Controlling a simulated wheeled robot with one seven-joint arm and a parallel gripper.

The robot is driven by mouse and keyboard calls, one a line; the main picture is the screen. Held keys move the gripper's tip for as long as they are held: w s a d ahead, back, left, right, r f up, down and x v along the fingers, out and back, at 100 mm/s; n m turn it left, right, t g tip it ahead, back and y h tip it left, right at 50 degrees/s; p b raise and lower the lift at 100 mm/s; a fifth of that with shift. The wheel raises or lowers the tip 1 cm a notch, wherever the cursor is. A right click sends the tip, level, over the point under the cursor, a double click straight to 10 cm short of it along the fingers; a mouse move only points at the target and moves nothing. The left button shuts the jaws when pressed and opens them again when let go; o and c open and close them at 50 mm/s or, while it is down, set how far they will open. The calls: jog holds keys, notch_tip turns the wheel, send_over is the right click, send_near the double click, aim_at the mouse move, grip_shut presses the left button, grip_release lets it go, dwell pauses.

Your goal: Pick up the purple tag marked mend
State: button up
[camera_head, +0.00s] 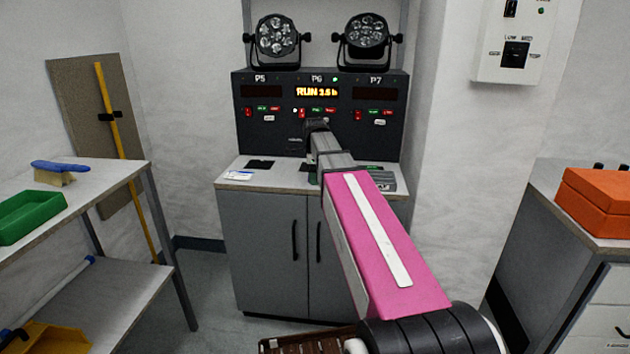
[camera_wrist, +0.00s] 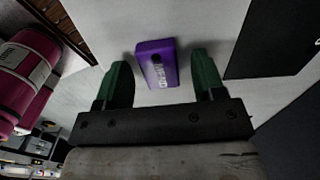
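The purple tag (camera_wrist: 157,64) with light lettering lies on the pale counter top in the wrist view. The lettering is blurred; it seems to read MEND. My gripper (camera_wrist: 163,80) is open, with one green finger on each side of the tag and clear gaps between. The fingers do not touch the tag; the height above it is hard to judge. In the head view my pink arm reaches to the counter (camera_head: 230,185) below the dark control panel, and my gripper (camera_head: 316,124) is small there. The tag is hidden behind my arm in that view.
The dark panel (camera_head: 273,130) with switches and displays rises behind the counter, with two lamps (camera_head: 277,38) above. A white and blue card (camera_head: 239,175) and dark flat patches lie on the counter. A side table (camera_head: 110,180) stands left, orange boxes (camera_head: 592,219) right.

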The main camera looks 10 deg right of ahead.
jog(key=c, duration=0.8)
